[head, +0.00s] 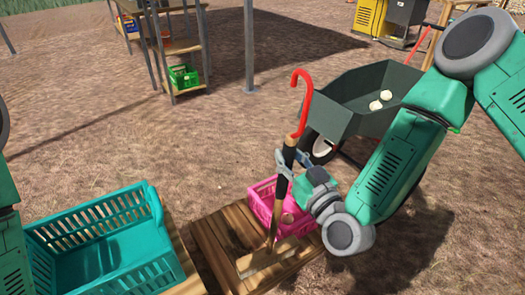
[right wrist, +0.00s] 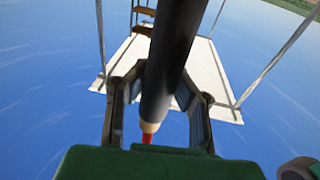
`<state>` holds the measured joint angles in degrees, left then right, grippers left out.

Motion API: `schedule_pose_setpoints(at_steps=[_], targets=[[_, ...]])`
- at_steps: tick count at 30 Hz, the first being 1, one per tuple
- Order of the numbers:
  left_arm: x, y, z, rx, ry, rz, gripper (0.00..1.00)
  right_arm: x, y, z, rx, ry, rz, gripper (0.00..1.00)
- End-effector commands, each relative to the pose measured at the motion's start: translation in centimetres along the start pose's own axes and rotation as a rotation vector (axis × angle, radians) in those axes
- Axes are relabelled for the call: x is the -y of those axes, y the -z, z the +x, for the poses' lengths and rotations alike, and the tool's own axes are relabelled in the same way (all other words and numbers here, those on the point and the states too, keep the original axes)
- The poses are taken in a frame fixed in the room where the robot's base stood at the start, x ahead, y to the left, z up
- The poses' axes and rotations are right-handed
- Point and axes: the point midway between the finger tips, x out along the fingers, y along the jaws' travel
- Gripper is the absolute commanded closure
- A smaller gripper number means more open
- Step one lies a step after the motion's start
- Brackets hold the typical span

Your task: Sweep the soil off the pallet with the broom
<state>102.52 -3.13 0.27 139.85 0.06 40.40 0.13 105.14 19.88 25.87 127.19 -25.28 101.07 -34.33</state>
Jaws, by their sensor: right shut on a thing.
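The broom (head: 302,100) has a red hooked top, a dark shaft and a pale, wide lower end (head: 268,258). It stands nearly upright, tilted a little, with its lower end at the wooden pallet (head: 207,235). I cannot tell whether it touches the boards. My right gripper (head: 287,165) is shut around the dark shaft. In the right wrist view the shaft (right wrist: 172,60) runs between the two fingers (right wrist: 158,100). No soil can be clearly told apart on the brown boards. Only part of my left arm shows at the left edge; its gripper is out of view.
A pink crate (head: 262,203) sits at the pallet's far right, close behind the broom. A teal basket (head: 105,215) stands left of the pallet. A grey wheelbarrow (head: 345,110) with white pieces stands behind. A shelf with a green crate (head: 184,76) is farther back.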

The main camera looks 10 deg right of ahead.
Motion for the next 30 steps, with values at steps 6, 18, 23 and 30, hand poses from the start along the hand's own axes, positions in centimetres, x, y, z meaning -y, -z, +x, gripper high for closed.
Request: schedule_pose_setpoints(at_steps=[6,18,23,30], targets=[[0.0,0.0,0.8,0.000,0.000,0.001,0.60,3.1,1.3,2.1,-0.029,0.109,-0.013,1.00],[0.0,-0.1,2.7,0.000,0.000,0.000,0.60,3.7,-0.7,2.3,-0.030,0.127,-0.016,1.00],[0.0,-0.2,4.5,0.000,0.000,0.000,0.60,3.6,-3.0,2.1,-0.030,0.126,-0.015,1.00],[-0.1,-0.4,7.5,0.000,0.000,0.000,0.60,3.5,-6.6,1.7,-0.029,0.125,-0.016,1.00]])
